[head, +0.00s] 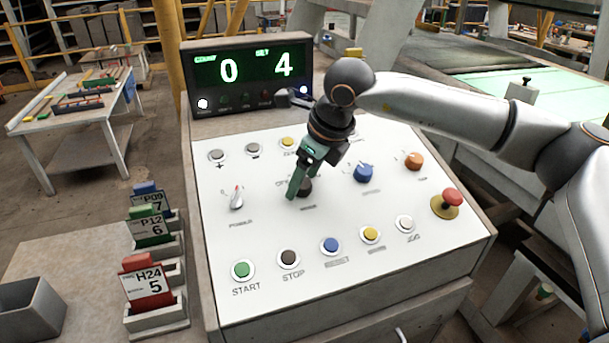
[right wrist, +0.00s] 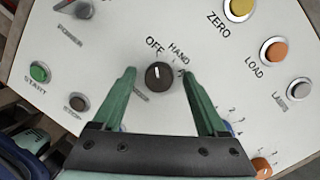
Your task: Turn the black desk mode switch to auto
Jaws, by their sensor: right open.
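The black desk mode switch (right wrist: 159,76) is a round knob on the white panel. In the right wrist view its white mark points up, roughly toward the OFF label; HAND lies to the right, and a third label is mostly hidden by a finger. In the head view the switch (head: 306,188) is partly covered by my right gripper (head: 298,189). My right gripper (right wrist: 157,73) is open, with one green finger on each side of the knob and visible gaps to it. I cannot tell how deep the fingertips reach. My left gripper is not in view.
The panel also carries a red-pointer power switch (head: 236,199), a blue knob (head: 363,173), an orange knob (head: 414,161), a red mushroom button (head: 452,197) and a row of push buttons, including green START (head: 242,270). A display (head: 248,73) behind reads 0 and 4. Card holders (head: 155,317) stand left.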

